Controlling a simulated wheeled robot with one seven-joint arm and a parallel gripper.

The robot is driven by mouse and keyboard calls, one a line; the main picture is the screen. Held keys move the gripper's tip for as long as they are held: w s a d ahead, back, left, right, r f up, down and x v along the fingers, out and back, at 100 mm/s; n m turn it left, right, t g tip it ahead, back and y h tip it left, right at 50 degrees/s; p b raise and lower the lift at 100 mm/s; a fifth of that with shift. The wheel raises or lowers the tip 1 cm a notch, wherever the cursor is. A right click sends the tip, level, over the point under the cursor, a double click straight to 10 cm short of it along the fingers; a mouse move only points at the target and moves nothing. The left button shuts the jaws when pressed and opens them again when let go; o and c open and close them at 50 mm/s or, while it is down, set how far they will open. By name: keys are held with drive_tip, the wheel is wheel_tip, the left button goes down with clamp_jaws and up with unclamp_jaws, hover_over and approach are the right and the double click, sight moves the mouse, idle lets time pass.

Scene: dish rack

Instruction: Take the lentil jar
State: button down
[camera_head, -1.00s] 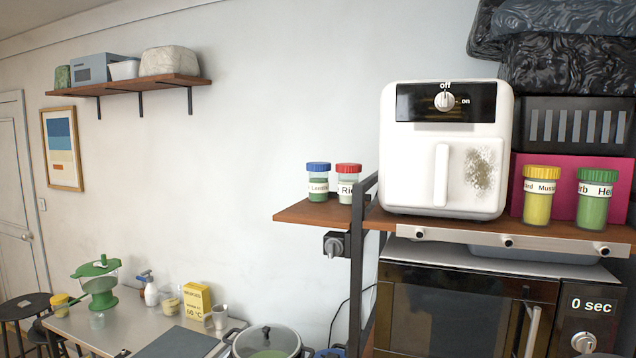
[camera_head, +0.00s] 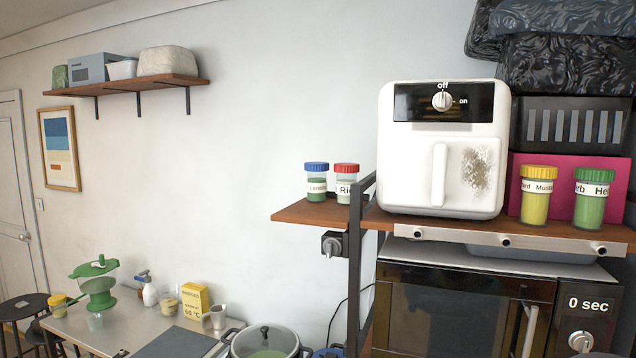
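The lentil jar (camera_head: 316,188) has a blue lid, green contents and a white label that partly reads as lentils. It stands upright on the small wooden side shelf (camera_head: 300,214), left of the white air fryer. A red-lidded jar (camera_head: 346,186) with a label starting "Ri" stands close to its right. My gripper is not in view.
The white air fryer (camera_head: 425,165) and a dark metal post (camera_head: 355,250) stand right of the jars. A yellow-lidded jar (camera_head: 536,200) and a green-lidded jar (camera_head: 591,203) stand further right. A pot (camera_head: 265,342) is below. The wall left of the shelf is clear.

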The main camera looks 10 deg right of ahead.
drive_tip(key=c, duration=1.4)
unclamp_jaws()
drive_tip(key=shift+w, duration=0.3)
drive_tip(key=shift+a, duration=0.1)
